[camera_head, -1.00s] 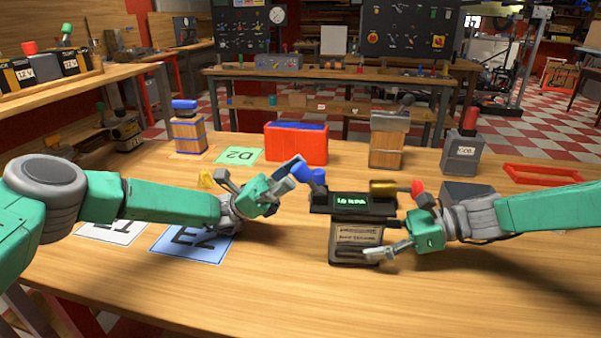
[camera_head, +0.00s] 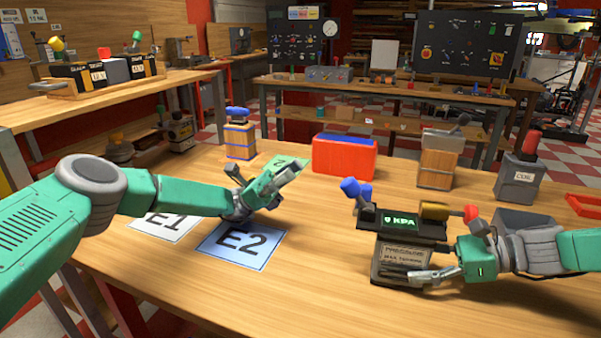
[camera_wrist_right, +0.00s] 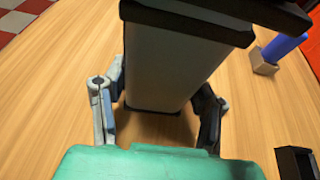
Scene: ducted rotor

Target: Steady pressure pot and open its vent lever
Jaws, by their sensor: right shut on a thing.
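The pressure pot (camera_head: 405,258), a dark unit with a green display reading "0 KPA" (camera_head: 401,222), stands on the table. Its blue-tipped lever (camera_head: 352,188) sticks up and leans left at its left end. A brass cylinder with a red knob (camera_head: 470,212) is at its right. My right gripper (camera_head: 425,277) is shut on the pot's body; in the right wrist view the body (camera_wrist_right: 172,75) sits between the two fingers under a dark top.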

